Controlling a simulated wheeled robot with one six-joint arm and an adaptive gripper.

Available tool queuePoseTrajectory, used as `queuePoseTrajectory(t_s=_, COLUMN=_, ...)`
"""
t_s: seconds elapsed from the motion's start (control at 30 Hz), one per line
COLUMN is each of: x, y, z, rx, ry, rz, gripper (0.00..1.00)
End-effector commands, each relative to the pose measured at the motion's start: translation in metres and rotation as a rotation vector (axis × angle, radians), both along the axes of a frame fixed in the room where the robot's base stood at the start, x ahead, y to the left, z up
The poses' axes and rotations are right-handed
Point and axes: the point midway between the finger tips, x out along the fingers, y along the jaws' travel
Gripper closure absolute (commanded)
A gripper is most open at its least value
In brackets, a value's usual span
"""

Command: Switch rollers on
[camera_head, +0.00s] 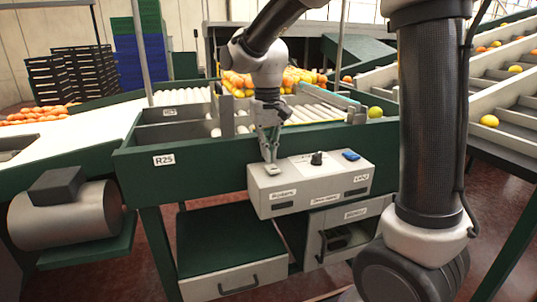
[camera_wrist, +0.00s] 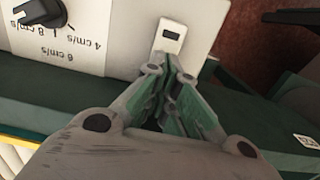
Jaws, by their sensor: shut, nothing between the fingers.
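A pale grey control box (camera_head: 312,186) is fixed to the front of the green roller table. On its left top is a small light switch plate (camera_head: 272,170), with a dark-and-white rocker in the wrist view (camera_wrist: 172,36). The label below it on the box front is too small to read surely. My gripper (camera_head: 269,158) points down, shut and empty, with its tips just over this switch. The tips also show in the wrist view (camera_wrist: 168,70), beside the plate's near end. I cannot tell whether they touch. The rocker's position is unclear.
A black speed knob (camera_head: 317,158) sits mid-box; its cm/s scale shows in the wrist view. A blue button (camera_head: 351,155) is at the right. Behind lie the rollers (camera_head: 310,113) and piled oranges (camera_head: 290,80). A drawer (camera_head: 233,280) is below.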

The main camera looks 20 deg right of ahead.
Motion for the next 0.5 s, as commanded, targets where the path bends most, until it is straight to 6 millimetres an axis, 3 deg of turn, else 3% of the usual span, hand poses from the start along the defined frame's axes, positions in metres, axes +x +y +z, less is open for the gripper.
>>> queuePoseTrajectory(t_s=0.5, x=0.0010, y=-0.0011, z=0.0103, rx=0.001, ry=-0.002, rz=-0.001, gripper=1.00)
